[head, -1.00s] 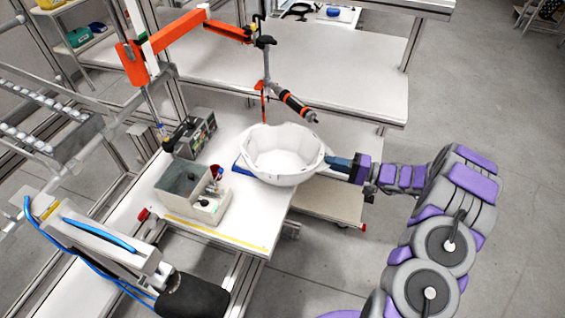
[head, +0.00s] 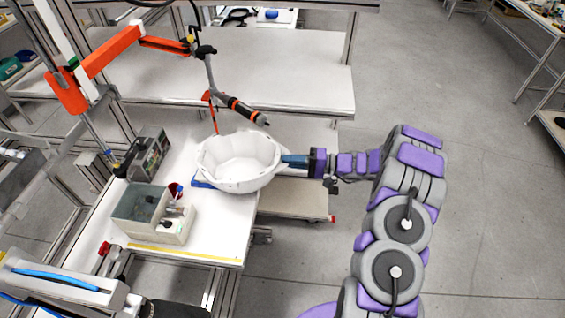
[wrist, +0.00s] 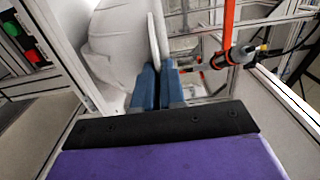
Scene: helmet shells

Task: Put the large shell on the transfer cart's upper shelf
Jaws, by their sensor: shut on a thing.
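The large shell is a white, bowl-like helmet shell (head: 238,163) in the middle of the head view, with its open side up. My gripper (head: 290,161) reaches in from the right and is shut on the shell's right rim. In the wrist view the blue fingers (wrist: 158,88) pinch the thin rim of the white shell (wrist: 115,50). The shell is over the right end of the white workbench; I cannot tell whether it touches it. A low cart-like platform (head: 300,203) shows behind and right of the bench, partly hidden by the shell and my gripper.
A grey bin (head: 140,206) and a small box of tools (head: 172,222) stand on the workbench (head: 215,230). An orange arm (head: 110,55) holds a hanging screwdriver (head: 243,110) close above the shell. A long white table (head: 290,70) stands behind.

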